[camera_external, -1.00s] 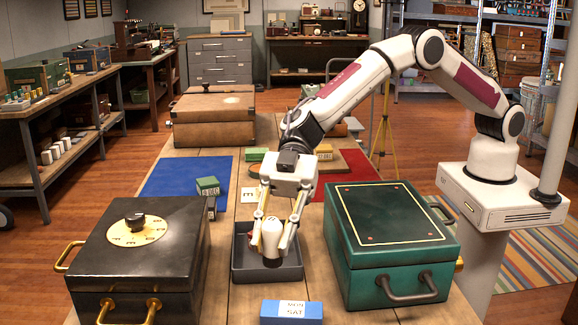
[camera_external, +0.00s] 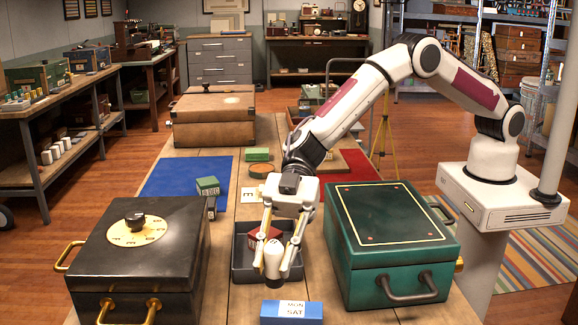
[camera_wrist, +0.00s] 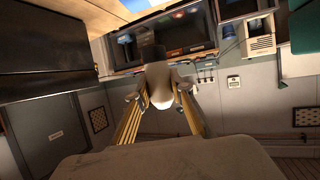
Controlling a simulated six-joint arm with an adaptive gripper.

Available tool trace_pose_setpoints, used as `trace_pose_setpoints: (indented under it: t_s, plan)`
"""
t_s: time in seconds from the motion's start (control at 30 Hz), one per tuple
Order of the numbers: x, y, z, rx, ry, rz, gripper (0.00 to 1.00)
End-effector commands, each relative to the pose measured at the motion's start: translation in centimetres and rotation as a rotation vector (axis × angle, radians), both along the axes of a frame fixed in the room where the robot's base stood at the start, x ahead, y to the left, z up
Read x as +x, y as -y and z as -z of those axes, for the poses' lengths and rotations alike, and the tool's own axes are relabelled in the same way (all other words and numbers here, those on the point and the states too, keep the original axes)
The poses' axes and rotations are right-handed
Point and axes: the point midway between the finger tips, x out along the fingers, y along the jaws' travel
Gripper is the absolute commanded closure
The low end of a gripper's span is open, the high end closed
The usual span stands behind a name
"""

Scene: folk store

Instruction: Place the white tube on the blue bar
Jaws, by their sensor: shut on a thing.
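The white tube (camera_external: 272,259) is held upright between the fingers of my gripper (camera_external: 273,264), over the front part of the dark grey tray. My gripper is shut on the tube. In the wrist view, the white tube (camera_wrist: 161,88) shows between my two finger ends. The blue bar (camera_external: 272,312), with a white label reading MON and SAT, lies on the table in front of the tray, nearer the camera than the tube. The tube and bar are apart.
A red block (camera_external: 262,246) sits in the grey tray (camera_external: 243,276). A black case (camera_external: 150,260) stands at left and a green case (camera_external: 395,235) at right.

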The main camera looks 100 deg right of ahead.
Motion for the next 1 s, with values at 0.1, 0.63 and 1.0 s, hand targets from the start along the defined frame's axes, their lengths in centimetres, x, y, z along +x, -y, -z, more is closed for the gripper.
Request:
trace_pose_setpoints:
  t_s: [0.1,0.63,1.0]
  plan:
    - [0.0,0.0,1.4,0.000,-0.001,0.000,0.90]
    - [0.0,0.0,2.5,0.001,-0.001,0.000,0.90]
    - [0.0,0.0,5.7,0.001,0.000,0.001,0.90]
